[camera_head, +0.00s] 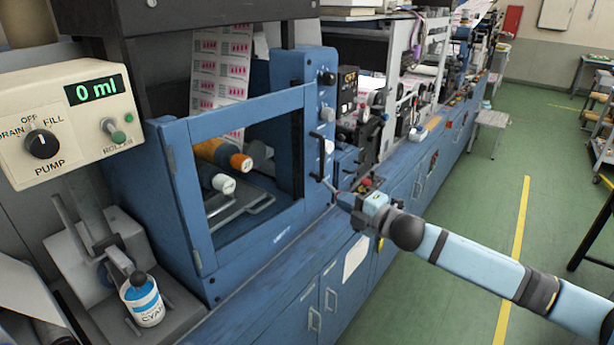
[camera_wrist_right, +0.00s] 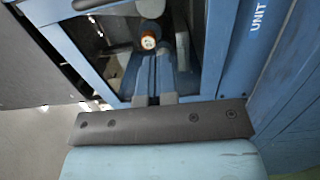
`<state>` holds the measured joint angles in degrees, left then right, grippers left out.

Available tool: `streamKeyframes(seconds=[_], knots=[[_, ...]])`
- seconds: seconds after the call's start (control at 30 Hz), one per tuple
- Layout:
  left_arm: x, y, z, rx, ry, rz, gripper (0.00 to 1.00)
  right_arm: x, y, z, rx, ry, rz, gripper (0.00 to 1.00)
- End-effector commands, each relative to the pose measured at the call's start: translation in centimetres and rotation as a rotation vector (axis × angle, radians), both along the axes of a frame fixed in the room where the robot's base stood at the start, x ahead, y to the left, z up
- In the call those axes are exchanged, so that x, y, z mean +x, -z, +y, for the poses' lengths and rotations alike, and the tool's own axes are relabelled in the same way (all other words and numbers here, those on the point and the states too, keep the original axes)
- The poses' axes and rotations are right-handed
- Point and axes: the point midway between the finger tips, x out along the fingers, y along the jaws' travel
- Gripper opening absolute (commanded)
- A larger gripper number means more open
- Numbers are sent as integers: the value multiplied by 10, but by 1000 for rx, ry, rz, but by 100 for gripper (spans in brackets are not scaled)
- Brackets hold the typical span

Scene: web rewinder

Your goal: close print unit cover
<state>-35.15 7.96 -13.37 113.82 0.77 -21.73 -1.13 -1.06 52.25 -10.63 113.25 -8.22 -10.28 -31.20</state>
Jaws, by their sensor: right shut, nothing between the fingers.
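The print unit cover (camera_head: 181,185) is a blue frame around a large window, with hinges along its left edge in the head view. It stands at the front of the blue print unit (camera_head: 325,105). I cannot tell whether it sits flush. Ink rollers with orange and white ends (camera_head: 240,162) show through the window. My right gripper (camera_head: 330,184) is shut and empty, just right of the cover beside the unit's side panel. In the right wrist view its fingers (camera_wrist_right: 155,99) point toward blue framing and a roller end (camera_wrist_right: 148,42). My left gripper is not in view.
A pump control box (camera_head: 75,120) reading 0 ml is at the left. A cyan bottle (camera_head: 142,299) stands below it. Blue cabinets (camera_head: 335,295) line the machine's front. The green floor (camera_head: 480,225) at the right is mostly clear, with a small stool (camera_head: 490,120) farther back.

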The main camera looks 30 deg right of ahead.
Motion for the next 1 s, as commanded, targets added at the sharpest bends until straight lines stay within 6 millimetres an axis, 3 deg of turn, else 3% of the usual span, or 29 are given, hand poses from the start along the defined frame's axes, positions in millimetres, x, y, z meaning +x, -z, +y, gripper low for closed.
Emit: streamKeyframes(seconds=[0.6, 0.8, 1.0], knots=[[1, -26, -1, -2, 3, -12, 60, 100, -3, 28, 3, 0, -2, 0], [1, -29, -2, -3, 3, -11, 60, 121, -2, 35, 1, -2, -3, 0], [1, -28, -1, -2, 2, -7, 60, 126, 0, 36, 0, -2, -1, 0]])
